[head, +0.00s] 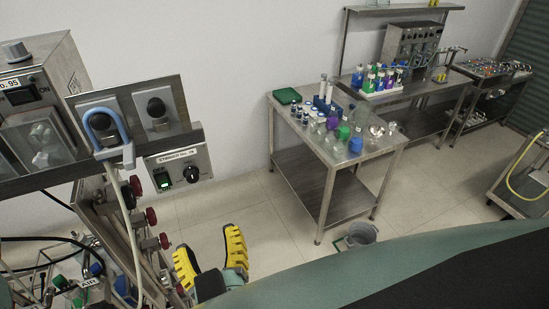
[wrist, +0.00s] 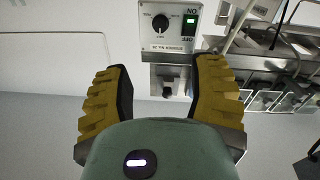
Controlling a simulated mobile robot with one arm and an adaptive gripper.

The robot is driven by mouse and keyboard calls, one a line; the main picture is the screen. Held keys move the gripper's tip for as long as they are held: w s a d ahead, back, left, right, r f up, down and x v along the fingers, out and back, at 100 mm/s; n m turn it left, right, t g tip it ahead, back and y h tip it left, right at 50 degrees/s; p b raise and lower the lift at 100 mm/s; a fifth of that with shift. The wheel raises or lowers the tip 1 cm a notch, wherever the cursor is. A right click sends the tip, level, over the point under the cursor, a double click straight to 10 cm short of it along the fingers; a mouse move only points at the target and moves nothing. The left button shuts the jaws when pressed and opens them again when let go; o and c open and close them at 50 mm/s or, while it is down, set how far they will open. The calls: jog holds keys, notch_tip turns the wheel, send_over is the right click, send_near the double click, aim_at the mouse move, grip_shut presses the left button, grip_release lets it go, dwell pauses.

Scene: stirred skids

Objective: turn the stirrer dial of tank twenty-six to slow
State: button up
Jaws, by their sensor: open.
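The stirrer box (head: 178,166) is a pale metal control box with a label that seems to read stirrer No. 26. It hangs under the shelf at the left in the head view. It carries a black dial (head: 191,173) and a lit green switch (head: 162,180). In the wrist view the box (wrist: 169,28) appears upside down beyond the fingertips, with the dial (wrist: 160,23) at its left; which mark the dial points to is too small to tell. My gripper (head: 209,243), with yellow ribbed fingers, is open and empty, below the box and apart from it. It also shows in the wrist view (wrist: 163,76).
The floor between is clear.

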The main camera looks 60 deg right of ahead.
jog(key=b, duration=0.3)
send_near(193, 179)
jog(key=x, duration=0.4)
jog(key=shift+a, duration=0.1)
jog(key=shift+x, duration=2.9)
jog(key=shift+c, duration=0.2)
grip_shut()
